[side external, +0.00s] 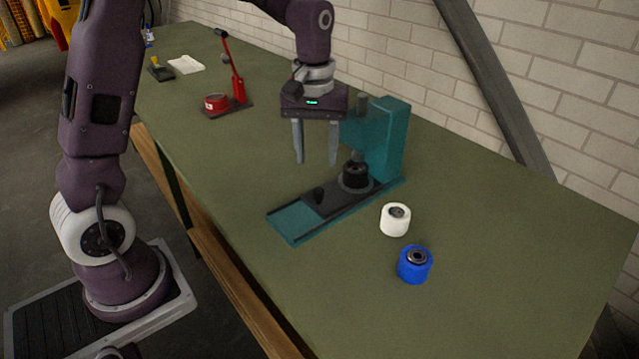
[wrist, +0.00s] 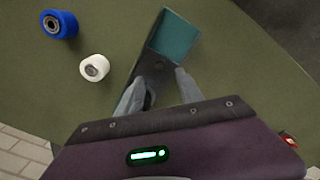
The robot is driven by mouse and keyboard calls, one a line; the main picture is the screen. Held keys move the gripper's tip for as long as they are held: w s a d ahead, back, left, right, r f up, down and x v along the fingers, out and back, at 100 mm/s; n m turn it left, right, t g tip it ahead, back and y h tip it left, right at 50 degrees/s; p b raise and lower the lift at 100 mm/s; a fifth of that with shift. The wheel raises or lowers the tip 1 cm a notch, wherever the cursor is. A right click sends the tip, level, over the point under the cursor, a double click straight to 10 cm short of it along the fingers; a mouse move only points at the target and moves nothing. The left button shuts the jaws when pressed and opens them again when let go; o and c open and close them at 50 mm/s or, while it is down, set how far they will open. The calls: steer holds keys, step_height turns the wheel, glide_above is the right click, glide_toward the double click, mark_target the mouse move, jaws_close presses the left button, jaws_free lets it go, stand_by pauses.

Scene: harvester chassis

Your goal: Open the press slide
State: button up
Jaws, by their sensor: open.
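The teal press (side external: 388,140) stands on the green bench, with its flat base running to the front left. The dark press slide (side external: 333,199) lies on that base and has a small black knob (side external: 319,194) near its front end. A black round part (side external: 355,175) sits at the slide's rear, under the press head. My gripper (side external: 315,160) is open and empty, pointing down above the slide and in front of the press column. In the wrist view the fingers (wrist: 157,92) reach over the dark slide, and the teal base end (wrist: 172,36) shows beyond; the fingers partly hide the slide.
A white roller (side external: 395,219) and a blue roller (side external: 414,265) stand on the bench right of the press. A red lever tool (side external: 238,88) stands farther back at the left. A brick wall (side external: 570,100) borders the bench. The bench's right end is clear.

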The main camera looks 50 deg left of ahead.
mark_target(319, 190)
steer(key=f, duration=0.5)
steer(key=w+f, duration=0.1)
steer(key=f, duration=0.2)
steer(key=shift+a+f, duration=0.2)
steer(key=shift+f, duration=0.1)
jaws_close()
stand_by(0.9)
